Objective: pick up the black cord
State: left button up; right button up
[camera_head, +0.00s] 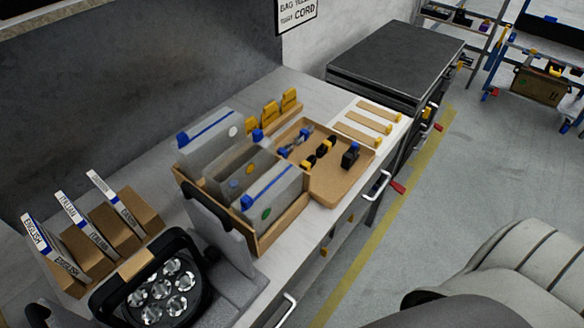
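A shallow wooden tray (338,186) sits on the grey bench and holds several small dark items. One is a black piece with blue (350,157) at the tray's right side. Black pieces with yellow (323,148) lie near the middle, and grey-and-blue pieces lie towards the left. Any of these may be a cord; they are too small for me to tell which is the black cord. Neither of my grippers shows in the head view.
A wooden box (268,243) with upright grey bags stands left of the tray. Wooden strips (362,132) lie behind the tray. A dark cabinet (395,55) stands beyond; open floor lies right.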

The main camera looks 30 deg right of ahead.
aim_at(307, 165)
jog(key=l+u, duration=0.15)
jog(key=l, duration=0.4)
jog(key=k+l+u, duration=0.15)
jog(key=l, duration=0.4)
jog(key=l+u, duration=0.2)
jog(key=l, duration=0.35)
